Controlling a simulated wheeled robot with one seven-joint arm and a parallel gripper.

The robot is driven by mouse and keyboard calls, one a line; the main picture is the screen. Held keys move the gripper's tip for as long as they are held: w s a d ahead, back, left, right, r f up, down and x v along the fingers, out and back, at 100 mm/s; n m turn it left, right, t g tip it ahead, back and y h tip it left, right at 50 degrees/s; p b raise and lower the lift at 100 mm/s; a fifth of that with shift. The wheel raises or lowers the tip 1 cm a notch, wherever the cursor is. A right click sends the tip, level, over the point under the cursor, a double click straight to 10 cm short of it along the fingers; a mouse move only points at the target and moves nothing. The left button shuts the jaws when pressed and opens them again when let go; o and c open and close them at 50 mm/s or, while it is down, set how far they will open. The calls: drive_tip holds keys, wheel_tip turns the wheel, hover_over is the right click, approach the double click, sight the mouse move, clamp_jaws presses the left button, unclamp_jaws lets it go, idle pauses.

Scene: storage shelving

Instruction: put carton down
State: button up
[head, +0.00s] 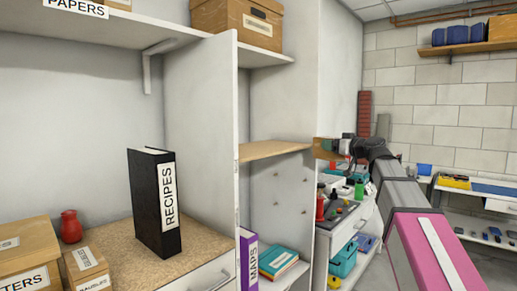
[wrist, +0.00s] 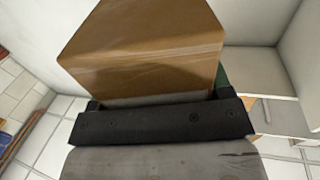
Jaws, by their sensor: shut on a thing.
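The carton (wrist: 145,50) is a brown cardboard box that fills the upper middle of the wrist view. My gripper (wrist: 158,100) is shut on its near end. In the head view the carton (head: 325,149) shows as a small brown shape at the end of my gripper (head: 338,147). It is beside the right end of an empty wooden shelf board (head: 272,150), at about the same height in the picture. I cannot tell whether it touches the board. The fingertips are mostly hidden.
A white upright panel (head: 200,120) stands left of the board. A black RECIPES binder (head: 155,203), a red jar (head: 71,226) and labelled boxes (head: 28,262) stand on the left shelf. Below the board are a MAPS binder (head: 248,259) and books (head: 278,262). A cluttered workbench (head: 342,222) is behind.

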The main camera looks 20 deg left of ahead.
drive_tip(key=s+a+r+n+g+y, duration=0.2)
drive_tip(key=s+a+r+n+g, duration=0.1)
drive_tip(key=s+a+r+g, duration=0.15)
drive_tip(key=shift+t, duration=0.35)
drive_tip(key=x, duration=1.7)
drive_tip(key=shift+w+a+r, duration=0.25)
drive_tip(key=shift+w+r, duration=0.1)
drive_tip(key=shift+w, duration=0.05)
drive_tip(key=shift+s+d+f, duration=0.15)
drive_tip(key=shift+f, duration=0.2)
drive_tip(key=o, duration=1)
drive_tip(key=shift+f, duration=0.1)
drive_tip(key=shift+d, duration=0.1)
